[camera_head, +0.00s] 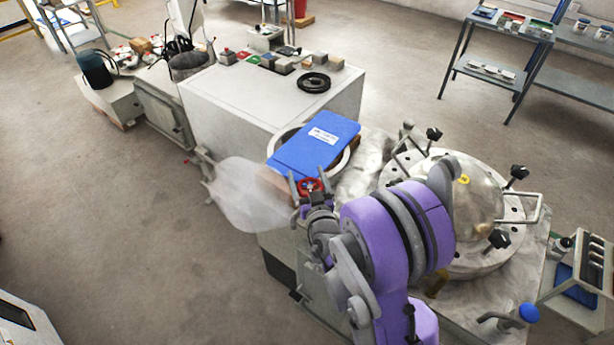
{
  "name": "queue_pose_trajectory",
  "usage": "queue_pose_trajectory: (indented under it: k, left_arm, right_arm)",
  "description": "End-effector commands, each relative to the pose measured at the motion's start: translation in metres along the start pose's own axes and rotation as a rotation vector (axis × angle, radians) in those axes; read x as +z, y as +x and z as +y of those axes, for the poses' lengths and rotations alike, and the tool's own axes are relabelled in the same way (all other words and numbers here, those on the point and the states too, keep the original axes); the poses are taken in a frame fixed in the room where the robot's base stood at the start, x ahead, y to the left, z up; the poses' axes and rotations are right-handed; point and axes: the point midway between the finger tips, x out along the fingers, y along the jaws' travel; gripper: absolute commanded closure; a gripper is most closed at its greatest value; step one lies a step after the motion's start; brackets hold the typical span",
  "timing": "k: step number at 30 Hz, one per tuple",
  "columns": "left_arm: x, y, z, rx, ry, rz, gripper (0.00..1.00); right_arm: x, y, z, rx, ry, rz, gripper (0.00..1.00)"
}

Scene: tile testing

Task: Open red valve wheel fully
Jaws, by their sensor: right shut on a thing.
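The red valve wheel (310,186) is small and sits near the middle of the view, just below the front edge of a blue rectangular panel with a white label. My right gripper (307,183) reaches it from below, with its two grey fingers on either side of the wheel. The fingers are shut on the wheel. My purple and grey right arm hides much of what lies behind and below the wheel. My left gripper does not show.
The blue panel (318,140) lies over a round opening. A round metal lid (508,207) with black knobs stands to the right. A white cabinet (225,100) with small items is behind. A translucent bag-like shape (245,195) hangs left of the wheel. The floor at left is clear.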

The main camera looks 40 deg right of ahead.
Motion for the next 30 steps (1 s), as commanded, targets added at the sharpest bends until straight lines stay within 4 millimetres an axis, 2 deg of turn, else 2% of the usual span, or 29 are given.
queue_pose_trajectory:
  k: [2,3,4,14,17,27,30]
  left_arm:
    - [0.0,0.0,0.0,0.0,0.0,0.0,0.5]
    - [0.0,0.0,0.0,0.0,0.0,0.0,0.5]
    - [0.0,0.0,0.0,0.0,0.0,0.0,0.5]
    - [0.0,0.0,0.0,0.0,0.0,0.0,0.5]
    - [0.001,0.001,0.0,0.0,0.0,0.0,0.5]
    - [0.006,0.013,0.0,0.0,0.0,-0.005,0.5]
    - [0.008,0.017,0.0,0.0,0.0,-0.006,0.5]
  right_arm:
    - [0.0,0.0,0.0,0.0,0.002,0.001,0.65]
    - [0.0,0.0,0.0,0.0,0.001,0.001,0.08]
    - [0.0,0.0,0.0,0.0,0.001,0.001,0.02]
    - [0.0,-0.004,0.0,0.0,0.001,0.001,0.0]
    - [0.0,-0.017,0.0,0.0,0.001,0.001,0.0]
    - [0.002,-0.086,0.0,0.0,0.001,0.0,0.0]
    - [0.002,-0.097,0.0,0.0,0.001,0.0,0.0]
